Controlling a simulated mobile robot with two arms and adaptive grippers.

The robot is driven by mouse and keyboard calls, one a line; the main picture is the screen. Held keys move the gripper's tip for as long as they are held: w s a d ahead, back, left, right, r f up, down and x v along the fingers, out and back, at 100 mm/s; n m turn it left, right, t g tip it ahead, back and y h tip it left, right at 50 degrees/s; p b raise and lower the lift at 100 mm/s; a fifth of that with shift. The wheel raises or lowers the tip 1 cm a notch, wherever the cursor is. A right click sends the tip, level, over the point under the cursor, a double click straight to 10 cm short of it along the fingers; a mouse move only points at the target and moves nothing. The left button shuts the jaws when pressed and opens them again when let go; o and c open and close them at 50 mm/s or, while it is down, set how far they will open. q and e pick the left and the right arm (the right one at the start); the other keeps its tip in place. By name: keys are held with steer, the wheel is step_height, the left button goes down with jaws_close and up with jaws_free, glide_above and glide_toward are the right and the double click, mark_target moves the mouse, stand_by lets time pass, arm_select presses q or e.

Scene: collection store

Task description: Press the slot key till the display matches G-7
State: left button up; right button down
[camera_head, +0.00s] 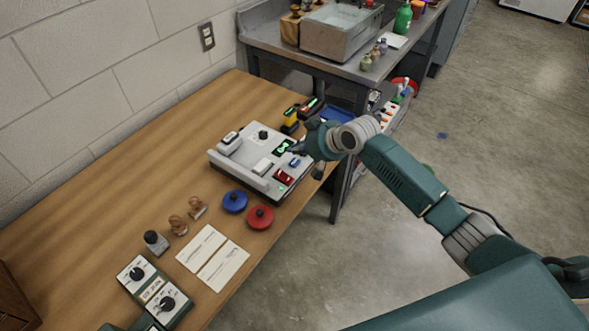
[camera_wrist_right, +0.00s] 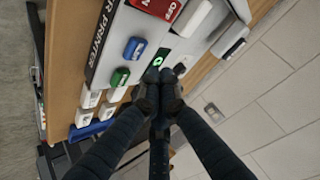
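The label printer (camera_head: 228,165), a pale grey box, sits on the wooden table. Its small black display (camera_head: 284,147) shows green marks too small to read; in the right wrist view the display (camera_wrist_right: 157,60) is partly behind my fingers. A blue key (camera_head: 294,162) and a red OFF switch (camera_head: 283,177) are on the panel. A green key (camera_wrist_right: 120,77) shows beside the blue one in the right wrist view. I cannot tell which is the slot key. My right gripper (camera_wrist_right: 160,78) has its fingertips together, empty, over the panel near the display; contact is unclear.
Blue (camera_head: 234,202) and red (camera_head: 260,217) round discs, stamps and paper cards (camera_head: 212,258) lie in front of the printer. A knobbed device (camera_head: 152,290) is at lower left. A metal bench (camera_head: 345,62) with a sink stands behind. The table's left middle is clear.

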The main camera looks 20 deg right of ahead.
mark_target(287, 159)
step_height(287, 159, down, 2)
steer(key=shift+b, duration=0.3)
arm_select(q)
steer(key=shift+d+f, duration=0.4)
steer(key=shift+f, duration=0.05)
steer(key=shift+a, duration=0.35)
stand_by(0.4)
arm_select(e)
steer(key=shift+f, duration=0.35)
arm_select(q)
steer(key=shift+f, duration=0.2)
arm_select(e)
steer(key=shift+f, duration=0.55)
stand_by(0.5)
arm_select(q)
steer(key=shift+r, duration=0.15)
arm_select(e)
steer(key=shift+r, duration=0.15)
arm_select(q)
steer(key=shift+r+p, duration=0.8)
arm_select(e)
steer(key=shift+r, duration=0.75)
